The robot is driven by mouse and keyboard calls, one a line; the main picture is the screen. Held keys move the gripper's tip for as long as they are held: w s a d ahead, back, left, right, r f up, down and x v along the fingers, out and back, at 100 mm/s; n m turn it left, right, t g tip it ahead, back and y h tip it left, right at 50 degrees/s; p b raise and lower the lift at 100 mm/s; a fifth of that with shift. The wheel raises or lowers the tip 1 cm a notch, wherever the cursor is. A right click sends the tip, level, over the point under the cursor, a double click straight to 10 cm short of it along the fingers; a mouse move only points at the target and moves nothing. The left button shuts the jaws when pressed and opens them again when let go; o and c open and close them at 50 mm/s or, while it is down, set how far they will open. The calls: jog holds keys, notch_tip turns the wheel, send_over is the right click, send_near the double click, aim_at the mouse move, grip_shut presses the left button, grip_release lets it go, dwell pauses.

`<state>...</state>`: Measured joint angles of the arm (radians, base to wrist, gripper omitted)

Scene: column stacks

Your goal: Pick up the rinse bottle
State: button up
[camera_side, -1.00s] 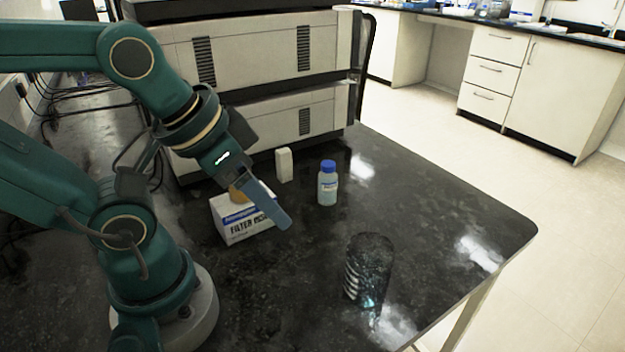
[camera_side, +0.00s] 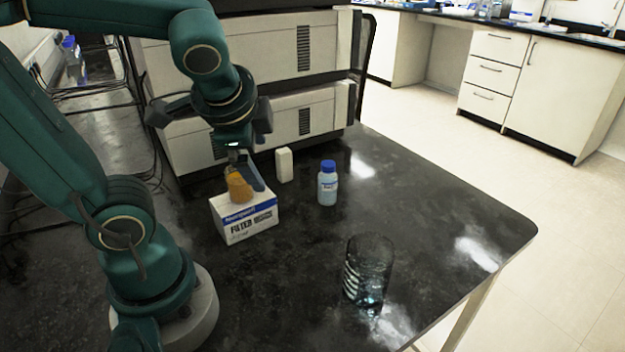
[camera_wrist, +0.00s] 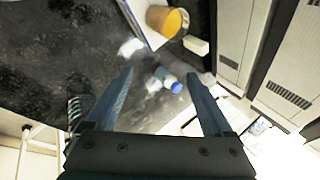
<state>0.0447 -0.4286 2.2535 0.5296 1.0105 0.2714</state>
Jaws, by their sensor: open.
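A small bottle (camera_side: 327,186) with a blue cap, pale blue contents and a white label stands upright on the black bench; I take it as the rinse bottle. In the wrist view the bottle (camera_wrist: 167,79) appears between my fingertips, but farther off. My gripper (camera_side: 248,172) is open and empty, pointing down near the amber object, left of the bottle and apart from it. Both fingers of my gripper (camera_wrist: 158,76) show in the wrist view.
A filter box (camera_side: 245,218) carries an amber object (camera_side: 239,188). A white block (camera_side: 284,164) stands behind, near large cream instruments (camera_side: 250,50). A clear glass (camera_side: 369,268) stands in front, near the bench edge. Bare bench lies around the bottle's front and right.

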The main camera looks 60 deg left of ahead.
jog(key=w+a+m+y, duration=0.4)
jog(key=w+a+m, duration=0.1)
jog(key=m+t+y, duration=0.1)
jog(key=m+y, duration=0.2)
jog(key=m, duration=0.6)
send_over(329, 183)
jog(key=a, duration=0.2)
jog(key=f, duration=0.7)
jog(key=shift+d+f, duration=0.2)
jog(key=shift+d, duration=0.05)
jog(key=f+m, duration=0.1)
jog(key=f, duration=0.1)
jog(key=d+f+m, duration=0.1)
jog(key=f, duration=0.1)
jog(key=f+m, duration=0.1)
jog(key=shift+w+d+f+t, duration=0.15)
jog(key=shift+f+t, duration=0.25)
jog(key=shift+f, duration=0.25)
jog(key=shift+x, duration=2.45)
grip_shut()
jog(key=shift+r, duration=0.1)
